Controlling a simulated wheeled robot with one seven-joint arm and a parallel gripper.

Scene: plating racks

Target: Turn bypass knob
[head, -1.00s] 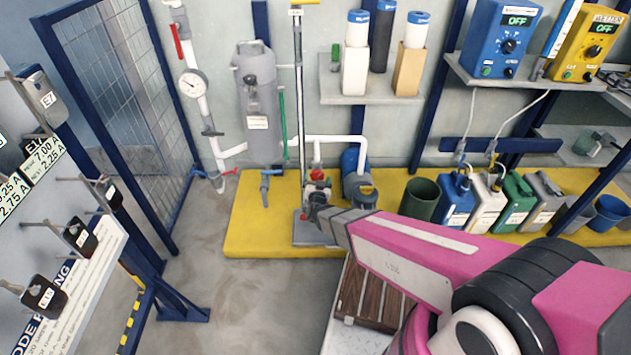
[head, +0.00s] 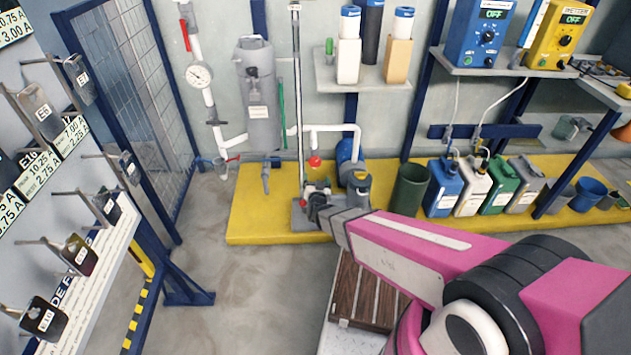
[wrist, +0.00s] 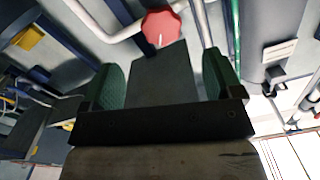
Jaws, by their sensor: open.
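A red knob (wrist: 161,26) shows at the top middle of the wrist view, beyond the fingertips and close to a white pipe. In the head view a red knob (head: 314,161) sits at the white pipe beside the tall pole, and it looks like the same one; no label on it can be read. My gripper (head: 317,207) is just below it there. In the wrist view my gripper (wrist: 160,75) is open, its two green-padded fingers apart with nothing held. The knob is not between the pads. A dark plate-like thing fills the view behind the fingers.
A grey tank (head: 258,110) and a pressure gauge (head: 199,76) are to the left of the pole. A blue pump (head: 350,165) is right beside my gripper on the yellow platform (head: 262,228). Several canisters stand farther right. A plate rack (head: 85,270) is on the left, with open floor between.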

